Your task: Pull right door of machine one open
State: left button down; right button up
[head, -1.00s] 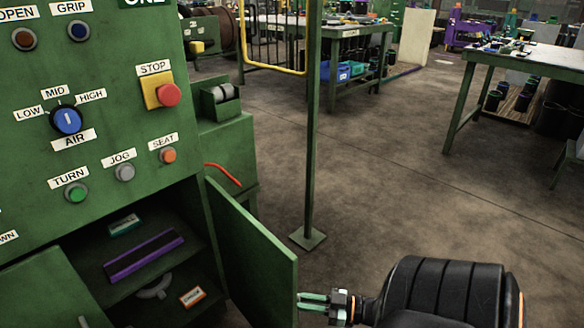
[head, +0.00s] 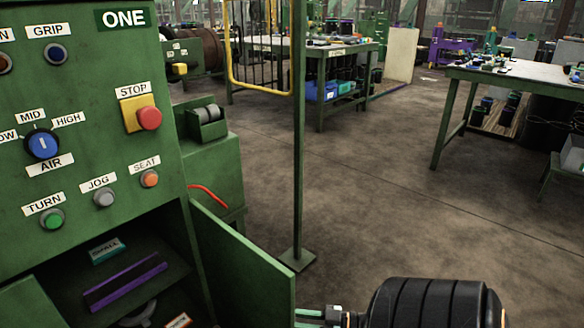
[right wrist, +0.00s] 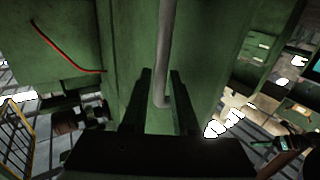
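The green machine one (head: 75,125) stands at the left in the head view. The green right door (head: 240,265) of its lower compartment is swung well open, its inner face towards me. In the right wrist view a grey bar handle (right wrist: 164,60) stands on the door's green face. The two fingers of my right gripper (right wrist: 161,88) lie one on each side of this handle and appear closed on it near its lower bend. In the head view the gripper (head: 310,318) is beside the door's free edge, partly cut off below.
The open compartment holds a purple bar (head: 125,282), a teal box (head: 107,251) and other items. A green post (head: 299,140) on a base plate stands behind the door. A yellow rail (head: 262,90) and tables are farther back.

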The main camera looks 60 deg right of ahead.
jog(key=shift+o, duration=1.3)
jog(key=v, duration=1.2)
jog(key=shift+s, duration=0.25)
jog(key=shift+d, duration=0.1)
jog(key=shift+s, duration=0.1)
